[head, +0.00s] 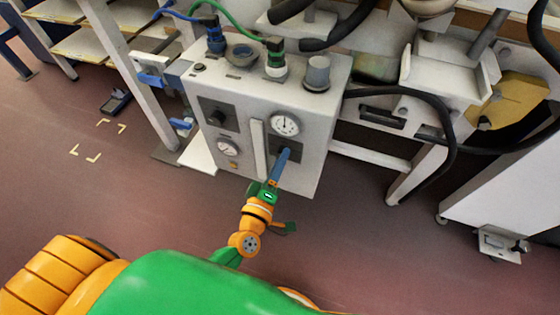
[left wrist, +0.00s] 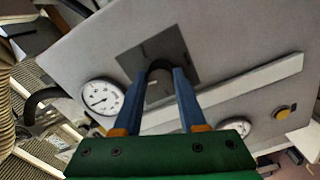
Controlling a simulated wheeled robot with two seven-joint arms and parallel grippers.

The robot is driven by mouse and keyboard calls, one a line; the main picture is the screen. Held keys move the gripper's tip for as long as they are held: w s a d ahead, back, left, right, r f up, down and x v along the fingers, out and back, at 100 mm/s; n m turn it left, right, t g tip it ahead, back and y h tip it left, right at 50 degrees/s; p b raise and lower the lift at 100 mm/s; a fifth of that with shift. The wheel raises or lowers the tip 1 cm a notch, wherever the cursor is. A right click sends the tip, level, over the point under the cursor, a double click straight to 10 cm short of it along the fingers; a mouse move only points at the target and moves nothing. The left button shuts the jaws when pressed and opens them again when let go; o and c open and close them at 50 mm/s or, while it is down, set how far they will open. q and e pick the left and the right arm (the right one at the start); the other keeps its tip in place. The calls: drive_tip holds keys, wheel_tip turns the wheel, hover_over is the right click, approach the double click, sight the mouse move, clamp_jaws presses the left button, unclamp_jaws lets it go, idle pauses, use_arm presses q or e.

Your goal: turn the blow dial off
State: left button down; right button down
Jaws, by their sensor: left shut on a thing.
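A pale machine box (head: 240,95) carries two dark square plates on its front. One plate, with a black knob (head: 217,116), sits at the upper left above a small gauge (head: 228,147). The other plate (head: 296,143) sits at the right under a larger round gauge (head: 286,123). My left gripper (head: 285,154) reaches this right plate. No label is readable, and the dial's setting is unclear. My right gripper is not in view.
A pale vertical bar (head: 259,148) stands on the box front, left of my gripper. Blue and green hoses (head: 236,30) plug into the top. A black hose (head: 440,110) loops to the right. The floor (head: 150,205) in front is clear.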

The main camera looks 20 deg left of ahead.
use_arm(q)
drive_tip(key=n+b, duration=0.4)
drive_tip(key=n, duration=1.4)
drive_tip(key=shift+n, duration=0.3)
idle(0.4)
drive_tip(key=shift+c, duration=2.4)
unclamp_jaws()
drive_tip(key=shift+r, duration=0.1)
